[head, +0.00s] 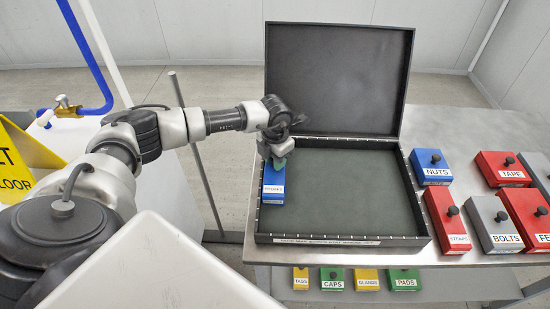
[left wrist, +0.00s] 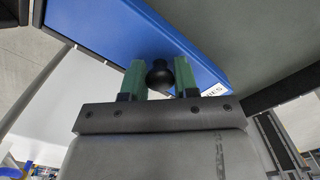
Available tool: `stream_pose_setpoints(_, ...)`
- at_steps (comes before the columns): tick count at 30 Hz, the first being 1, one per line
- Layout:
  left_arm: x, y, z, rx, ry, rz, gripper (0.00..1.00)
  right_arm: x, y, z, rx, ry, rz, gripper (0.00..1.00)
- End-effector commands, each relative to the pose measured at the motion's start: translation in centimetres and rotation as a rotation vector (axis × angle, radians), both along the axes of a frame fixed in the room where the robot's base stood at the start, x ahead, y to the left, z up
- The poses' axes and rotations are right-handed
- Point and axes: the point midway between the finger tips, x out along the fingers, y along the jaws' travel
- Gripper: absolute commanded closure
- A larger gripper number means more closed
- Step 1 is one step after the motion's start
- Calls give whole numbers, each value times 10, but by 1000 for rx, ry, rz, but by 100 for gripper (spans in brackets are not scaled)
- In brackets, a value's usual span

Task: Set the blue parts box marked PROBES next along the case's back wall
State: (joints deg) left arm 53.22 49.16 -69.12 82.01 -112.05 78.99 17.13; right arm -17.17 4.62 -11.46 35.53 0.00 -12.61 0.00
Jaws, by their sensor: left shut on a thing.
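The blue parts box (head: 273,186) marked PROBES is at the left end of the open black case (head: 340,240), close to the case's left wall. My left gripper (head: 279,162) is over the box's far end. In the left wrist view, the gripper's green fingers (left wrist: 160,80) are shut on the black knob (left wrist: 159,75) of the blue box (left wrist: 110,28). I cannot tell whether the box touches the case floor or hangs just above it. The case's back wall (head: 345,143) runs below the raised lid (head: 335,80). My right gripper is not in view.
The case floor right of the box is bare. On the metal table (head: 440,125) right of the case stand a blue NUTS box (head: 431,166), red STRAPS (head: 446,219) and TAPE (head: 500,168) boxes and a grey BOLTS box (head: 492,223). Several small boxes sit on a lower shelf.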

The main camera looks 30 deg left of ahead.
Motion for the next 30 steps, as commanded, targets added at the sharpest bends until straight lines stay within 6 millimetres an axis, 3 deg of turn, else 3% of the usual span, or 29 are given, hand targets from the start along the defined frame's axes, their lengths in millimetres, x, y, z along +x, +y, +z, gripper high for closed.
stream_pose_setpoints(11, 0, 0, -1, 0, -1, 0, 100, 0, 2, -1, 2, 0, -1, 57)
stream_pose_setpoints(12, 0, 0, -1, 0, -1, 0, 67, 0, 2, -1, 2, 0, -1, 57)
stream_pose_setpoints(18, 0, 0, -1, 0, -1, 0, 41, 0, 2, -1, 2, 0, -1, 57)
stream_pose_setpoints(26, 0, 0, 0, 0, 0, 0, 41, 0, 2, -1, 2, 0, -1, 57)
stream_pose_setpoints(30, 1, 0, 12, 0, -3, -1, 41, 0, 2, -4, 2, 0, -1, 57)
